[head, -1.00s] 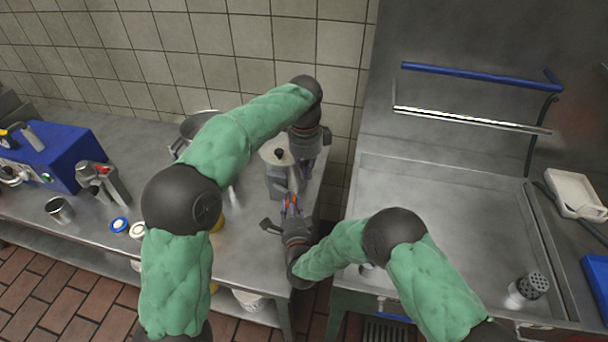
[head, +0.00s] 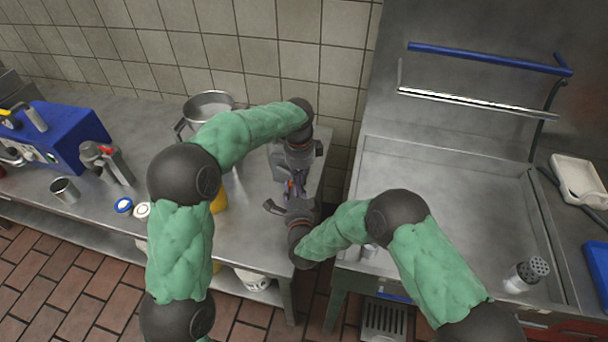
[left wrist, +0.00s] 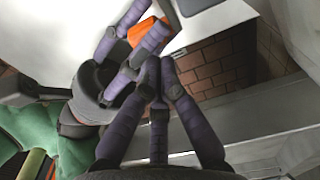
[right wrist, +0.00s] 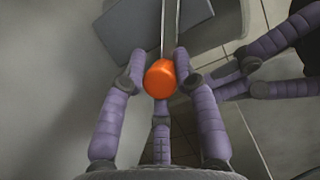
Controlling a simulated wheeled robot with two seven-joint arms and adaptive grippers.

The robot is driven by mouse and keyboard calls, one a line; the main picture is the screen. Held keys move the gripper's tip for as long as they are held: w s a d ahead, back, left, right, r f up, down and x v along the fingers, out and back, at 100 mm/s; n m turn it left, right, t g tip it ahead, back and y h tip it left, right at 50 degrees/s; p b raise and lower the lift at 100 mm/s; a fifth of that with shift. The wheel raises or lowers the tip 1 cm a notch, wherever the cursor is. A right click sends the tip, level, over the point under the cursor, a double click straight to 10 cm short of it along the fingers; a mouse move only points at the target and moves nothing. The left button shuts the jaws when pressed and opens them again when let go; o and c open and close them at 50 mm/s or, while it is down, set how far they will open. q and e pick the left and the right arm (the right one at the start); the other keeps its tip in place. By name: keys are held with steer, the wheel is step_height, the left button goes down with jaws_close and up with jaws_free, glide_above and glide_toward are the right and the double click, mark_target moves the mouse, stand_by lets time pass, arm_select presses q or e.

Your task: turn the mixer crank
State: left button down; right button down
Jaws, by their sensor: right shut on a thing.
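The mixer's orange crank knob (right wrist: 160,79) sits between the fingers of my right gripper (right wrist: 158,85) in the right wrist view, with slim metal bars running up behind it. My right gripper is shut on this knob. The knob also shows in the left wrist view (left wrist: 141,31), beside the right gripper's purple fingers. My left gripper (left wrist: 160,65) has its fingertips drawn together, with nothing visible between them, close to the right gripper. In the head view both hands meet at the counter's right end. The mixer (head: 277,160) is mostly hidden there behind my left arm and gripper.
A metal pot (head: 208,103) stands at the back of the counter (head: 120,160). A blue machine (head: 62,135), a metal cup (head: 64,190) and small jars (head: 123,205) are to the left. A steel sink unit (head: 450,190) stands right, across a narrow gap.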

steer(key=shift+w+a+r, duration=0.15)
steer(key=shift+r, duration=0.3)
steer(key=c, duration=1)
jaws_free()
steer(key=shift+d, duration=0.2)
steer(key=s, duration=0.5)
steer(key=s+f, duration=0.1)
steer(key=s, duration=0.2)
steer(key=shift+s+d+r, duration=0.1)
steer(key=shift+s, duration=0.1)
